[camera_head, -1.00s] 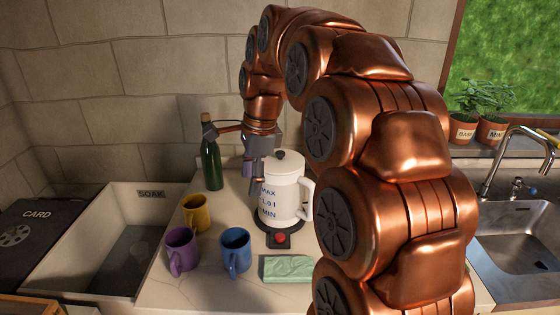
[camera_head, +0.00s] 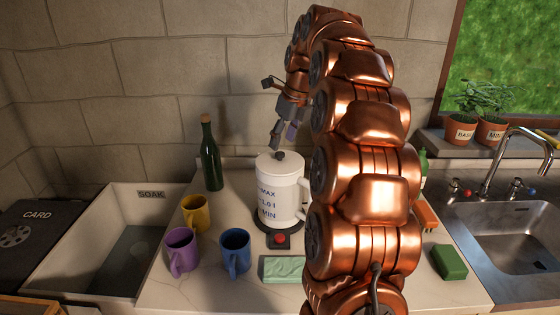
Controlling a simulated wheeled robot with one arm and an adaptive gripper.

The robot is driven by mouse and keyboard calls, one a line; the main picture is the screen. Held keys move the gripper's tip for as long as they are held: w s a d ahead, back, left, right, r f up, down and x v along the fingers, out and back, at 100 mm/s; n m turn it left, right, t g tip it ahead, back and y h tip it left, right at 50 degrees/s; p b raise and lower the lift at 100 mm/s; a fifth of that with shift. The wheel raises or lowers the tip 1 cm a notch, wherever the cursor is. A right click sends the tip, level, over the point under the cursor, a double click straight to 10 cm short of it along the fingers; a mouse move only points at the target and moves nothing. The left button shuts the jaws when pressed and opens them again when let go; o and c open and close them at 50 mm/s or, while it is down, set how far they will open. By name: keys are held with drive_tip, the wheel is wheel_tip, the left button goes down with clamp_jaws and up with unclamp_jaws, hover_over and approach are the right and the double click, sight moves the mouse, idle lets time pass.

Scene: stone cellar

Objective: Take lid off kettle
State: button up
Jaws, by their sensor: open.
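The white kettle (camera_head: 281,199) stands upright on its dark base with a red button (camera_head: 281,239) in front, in the middle of the counter. Its lid (camera_head: 276,158) is on top, with a dark knob (camera_head: 279,155) at the centre. My gripper (camera_head: 275,138) is open and points down just above the knob. I cannot tell whether a finger touches the knob. My copper arm comes from the right and hides part of the kettle's handle side.
Purple (camera_head: 181,251), yellow (camera_head: 195,214) and blue (camera_head: 234,250) mugs stand left of the kettle, with a green bottle (camera_head: 210,160) behind. A soak basin (camera_head: 118,245) is at left, a metal sink (camera_head: 520,235) at right.

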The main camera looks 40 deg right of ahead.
sight(281, 153)
drive_tip(key=shift+d+p+x, duration=0.2)
drive_tip(key=shift+p+x, duration=0.35)
drive_tip(key=shift+x, duration=0.8)
drive_tip(key=shift+d+p+x, duration=0.2)
drive_tip(key=shift+p+x, duration=0.3)
drive_tip(key=shift+x, duration=0.9)
drive_tip(key=shift+c, duration=0.4)
clamp_jaws()
